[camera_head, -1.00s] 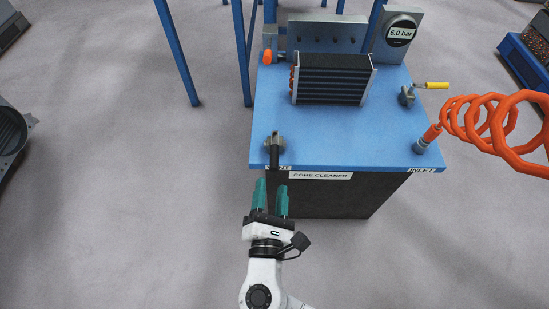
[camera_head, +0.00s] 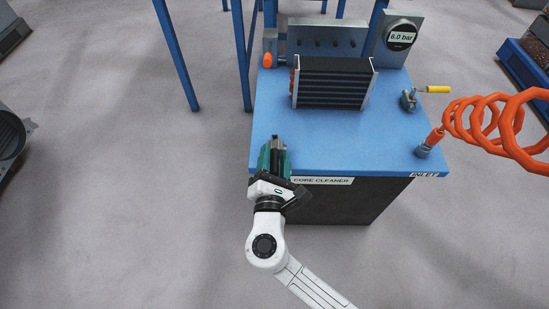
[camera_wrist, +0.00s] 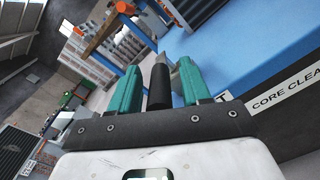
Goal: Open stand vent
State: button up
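The blue-topped CORE CLEANER stand (camera_head: 330,145) is ahead in the head view. At its front left corner is a valve with a black handle (camera_wrist: 159,84), beside a label mostly hidden by my gripper. In the head view my gripper (camera_head: 275,152) covers most of this valve. In the wrist view my gripper (camera_wrist: 158,82) has its two teal fingers on either side of the black handle. Gaps show between the fingers and the handle, so the gripper looks open around it. Whether either finger touches it is unclear.
A finned radiator core (camera_head: 333,82) sits at the stand's back, near a gauge (camera_head: 401,36) reading 6.0 bar. A yellow-handled valve (camera_head: 436,89) and a coiled orange hose (camera_head: 490,125) are at the right. Open floor (camera_head: 130,200) lies left.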

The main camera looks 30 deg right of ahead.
grip_shut()
dwell(0.4)
